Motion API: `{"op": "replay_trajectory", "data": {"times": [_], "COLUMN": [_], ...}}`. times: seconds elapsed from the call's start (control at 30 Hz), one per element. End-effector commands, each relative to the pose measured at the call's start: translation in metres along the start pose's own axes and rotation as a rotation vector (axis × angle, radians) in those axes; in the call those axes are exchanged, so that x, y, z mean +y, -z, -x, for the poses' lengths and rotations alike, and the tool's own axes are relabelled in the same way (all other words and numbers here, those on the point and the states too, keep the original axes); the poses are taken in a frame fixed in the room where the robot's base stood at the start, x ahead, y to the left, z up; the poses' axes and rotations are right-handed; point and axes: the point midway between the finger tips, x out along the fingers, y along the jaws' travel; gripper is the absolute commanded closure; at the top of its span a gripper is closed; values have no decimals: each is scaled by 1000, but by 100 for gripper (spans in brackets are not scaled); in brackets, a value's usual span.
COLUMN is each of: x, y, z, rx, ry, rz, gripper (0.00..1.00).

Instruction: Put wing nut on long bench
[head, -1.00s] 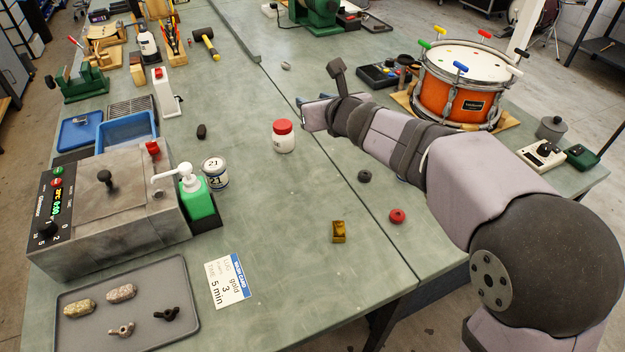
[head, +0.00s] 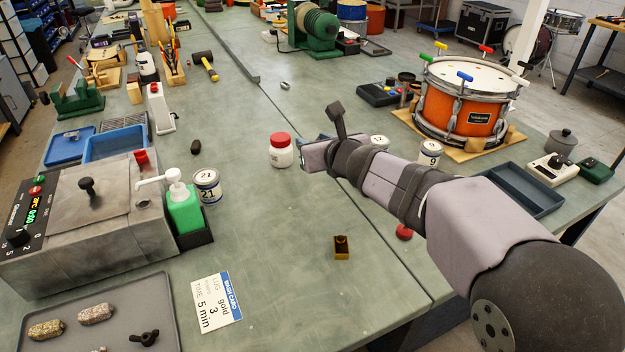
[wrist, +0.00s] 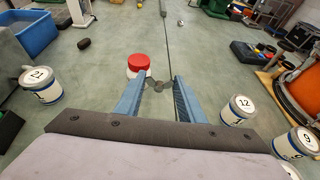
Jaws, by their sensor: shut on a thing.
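My gripper (wrist: 158,82) is shut on a small grey wing nut (wrist: 157,86), seen between the blue fingertips in the wrist view. In the head view my gripper (head: 318,139) is above the bench, right of a red-lidded white jar (head: 281,153), and the held nut is hidden there. The green-grey bench top (head: 280,230) stretches below, with a seam running along it. A dark wing nut (head: 145,338) lies on the grey tray (head: 165,290) at the lower left; part of a lighter piece shows at the picture's bottom edge.
A "21" can (head: 207,187) and green pump bottle (head: 184,205) stand left. Cans marked "12" (head: 379,142) and "9" (head: 429,152), and an orange drum (head: 455,112), stand right. A brass block (head: 341,248) sits nearer. The bench between jar and block is clear.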

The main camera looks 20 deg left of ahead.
Motion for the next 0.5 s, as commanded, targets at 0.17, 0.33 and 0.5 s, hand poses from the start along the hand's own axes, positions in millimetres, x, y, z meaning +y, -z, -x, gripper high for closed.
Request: {"op": "replay_trajectory", "data": {"times": [0.17, 0.33, 0.5], "x": [0, 0, 0], "y": [24, 40, 45], "z": [-10, -16, -18], "rx": [1, 1, 0], "ry": [0, -1, 0], "rz": [-1, -2, -2], "gripper": [85, 85, 85]}}
